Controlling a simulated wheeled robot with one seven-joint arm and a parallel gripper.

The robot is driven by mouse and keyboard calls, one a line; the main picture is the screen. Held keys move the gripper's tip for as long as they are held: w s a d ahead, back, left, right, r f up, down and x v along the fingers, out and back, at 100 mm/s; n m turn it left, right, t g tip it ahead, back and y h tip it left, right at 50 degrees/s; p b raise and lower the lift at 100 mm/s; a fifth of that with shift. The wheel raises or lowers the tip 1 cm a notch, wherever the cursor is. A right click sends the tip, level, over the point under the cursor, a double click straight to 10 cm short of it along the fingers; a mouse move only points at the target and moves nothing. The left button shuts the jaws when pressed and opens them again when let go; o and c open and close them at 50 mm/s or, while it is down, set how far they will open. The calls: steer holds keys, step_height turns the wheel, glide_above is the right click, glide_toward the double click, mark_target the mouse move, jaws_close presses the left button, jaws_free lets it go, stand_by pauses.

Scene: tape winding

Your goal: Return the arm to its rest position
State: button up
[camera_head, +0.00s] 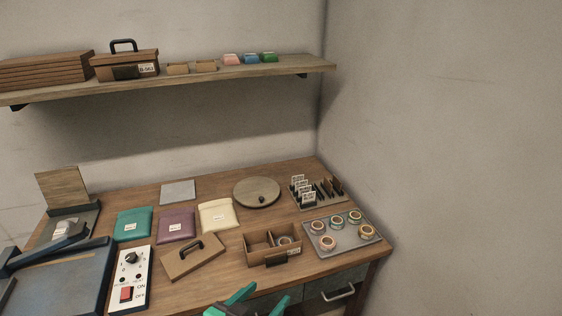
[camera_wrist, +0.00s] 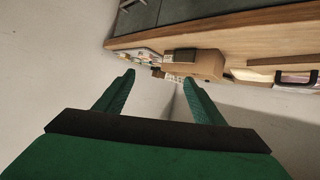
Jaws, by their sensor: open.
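My gripper (camera_head: 258,301) shows at the bottom edge of the head view, in front of the desk's near edge. In the wrist view my gripper (camera_wrist: 158,78) has its two green fingers spread apart, with nothing between them. The fingers point toward the desk front and the wall, and touch nothing that I can see. Most of my arm is outside the head view.
A wooden desk (camera_head: 222,276) carries a divided box (camera_head: 258,252), a tray of tape rolls (camera_head: 325,254), a switch panel (camera_head: 138,262), pouches and a round turntable (camera_head: 257,190). A drawer handle (camera_head: 338,293) sticks out at the front right. A shelf (camera_head: 240,72) hangs above.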

steer(key=s+d+f+n+t+y, duration=0.2)
steer(key=s+f+n+y, duration=0.45)
steer(key=f, duration=0.75)
steer(key=s+d+r+m+t, duration=0.1)
steer(key=s+r+m+t, duration=0.1)
steer(key=s, duration=2)
steer(key=shift+s+d, duration=0.25)
steer(key=shift+d, duration=0.15)
